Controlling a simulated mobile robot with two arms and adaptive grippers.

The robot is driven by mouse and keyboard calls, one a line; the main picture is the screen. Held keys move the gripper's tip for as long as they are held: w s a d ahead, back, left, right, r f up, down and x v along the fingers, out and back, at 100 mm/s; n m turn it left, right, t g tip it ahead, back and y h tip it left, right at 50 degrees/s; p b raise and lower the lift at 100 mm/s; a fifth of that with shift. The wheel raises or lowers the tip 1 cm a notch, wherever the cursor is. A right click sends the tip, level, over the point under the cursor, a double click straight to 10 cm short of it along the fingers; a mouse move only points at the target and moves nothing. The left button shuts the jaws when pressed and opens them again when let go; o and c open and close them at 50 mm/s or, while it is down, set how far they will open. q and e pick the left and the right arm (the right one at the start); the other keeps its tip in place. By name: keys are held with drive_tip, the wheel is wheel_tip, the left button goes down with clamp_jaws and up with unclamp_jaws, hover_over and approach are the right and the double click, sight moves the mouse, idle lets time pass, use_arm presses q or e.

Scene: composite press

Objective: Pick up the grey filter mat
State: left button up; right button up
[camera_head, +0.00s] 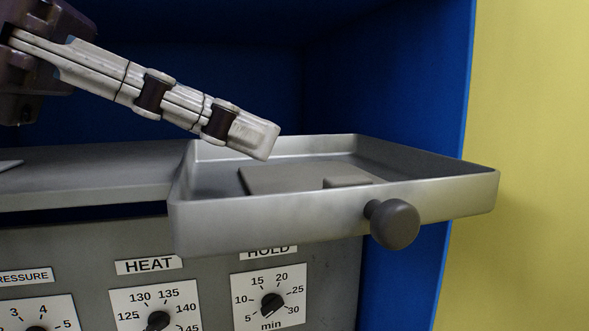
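The grey filter mat (285,177) appears to be the flat, thin grey piece lying in the open metal tray (330,213). A small raised block or tab (347,182) shows at its right front; the tray's front wall hides its near edge. My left gripper (256,138) reaches in from the upper left, pointing down to the right. Its tip is by the tray's back left rim, above and behind the mat, and apart from it. Its fingers line up in this view, so I cannot tell how far apart they are. My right gripper is not in view.
A dark round knob (394,223) sticks out from the tray's front. A grey shelf (90,174) lies left of the tray. Below is a panel with HEAT (158,320) and HOLD (272,302) dials. A blue wall (400,80) stands behind and to the right.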

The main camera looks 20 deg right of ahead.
sight(347, 178)
use_arm(q)
drive_tip(key=shift+d, duration=0.1)
drive_tip(key=shift+s+d, duration=0.35)
drive_tip(key=shift+s, duration=0.2)
drive_tip(key=s+d+p, duration=0.1)
drive_tip(key=s+d+f+p, duration=0.1)
drive_tip(key=shift+d, duration=0.4)
drive_tip(key=shift+w+d+f+p, duration=0.3)
drive_tip(key=shift+d+f, duration=0.1)
drive_tip(key=shift+d, duration=0.1)
drive_tip(key=shift+w+d+f+p, duration=0.3)
drive_tip(key=shift+d+f, duration=0.1)
drive_tip(key=shift+d, duration=0.1)
drive_tip(key=shift+s+d+f, duration=0.1)
drive_tip(key=shift+d+f, duration=0.2)
drive_tip(key=shift+d, duration=0.25)
drive_tip(key=shift+a, duration=0.1)
clamp_jaws()
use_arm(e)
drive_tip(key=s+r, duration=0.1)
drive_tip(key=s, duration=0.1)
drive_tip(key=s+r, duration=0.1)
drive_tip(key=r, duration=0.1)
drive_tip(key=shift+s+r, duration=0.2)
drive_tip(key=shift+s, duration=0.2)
